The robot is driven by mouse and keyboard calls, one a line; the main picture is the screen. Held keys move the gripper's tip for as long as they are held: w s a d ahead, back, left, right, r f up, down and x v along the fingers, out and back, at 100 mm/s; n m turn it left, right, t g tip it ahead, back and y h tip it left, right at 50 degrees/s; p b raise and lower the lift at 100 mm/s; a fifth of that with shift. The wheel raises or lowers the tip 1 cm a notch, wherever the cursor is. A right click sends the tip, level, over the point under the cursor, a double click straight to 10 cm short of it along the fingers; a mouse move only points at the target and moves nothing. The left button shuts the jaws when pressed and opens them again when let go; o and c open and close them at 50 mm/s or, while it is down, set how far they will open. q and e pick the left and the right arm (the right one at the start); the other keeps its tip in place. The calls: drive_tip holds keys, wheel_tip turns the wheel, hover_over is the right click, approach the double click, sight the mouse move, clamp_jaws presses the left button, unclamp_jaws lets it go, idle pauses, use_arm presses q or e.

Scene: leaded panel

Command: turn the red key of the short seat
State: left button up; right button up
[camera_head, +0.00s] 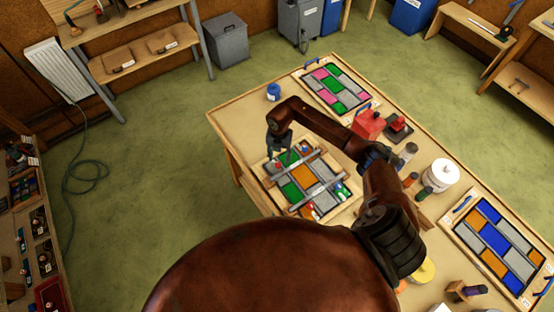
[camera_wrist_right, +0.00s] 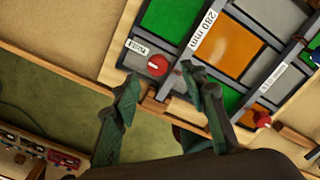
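The leaded panel (camera_head: 318,172) lies in a wooden frame on the table, with green, orange and grey panes and metal bars across it. A round red key (camera_wrist_right: 157,66) with a white stripe sits at the panel's edge beside a small white label, too blurred to read. A second red key (camera_wrist_right: 262,120) shows farther right. I cannot tell from the labels which is the short seat's. My right gripper (camera_head: 280,150) is over the panel's far left corner. In the wrist view its fingers (camera_wrist_right: 159,76) are open and empty, apart on either side of the first key. My left gripper is not in view.
A bar labelled 280 mm (camera_wrist_right: 205,32) crosses the panel near the fingers. A blue jar (camera_head: 273,91), a pink-green panel (camera_head: 337,89), a red box (camera_head: 368,124), a white tub (camera_head: 442,174) and a blue-orange panel (camera_head: 493,240) stand around. The table's left strip is clear.

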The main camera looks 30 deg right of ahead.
sight(278, 163)
drive_tip(key=f, duration=0.4)
drive_tip(key=shift+w+a+p, duration=0.25)
drive_tip(key=shift+p, duration=0.1)
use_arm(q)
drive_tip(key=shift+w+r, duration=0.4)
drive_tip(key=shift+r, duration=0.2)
use_arm(e)
drive_tip(key=shift+s+d+f, duration=0.1)
drive_tip(key=shift+f, duration=0.45)
drive_tip(key=shift+c, duration=0.7)
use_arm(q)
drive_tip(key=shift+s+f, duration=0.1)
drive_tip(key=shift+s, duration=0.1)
use_arm(e)
clamp_jaws()
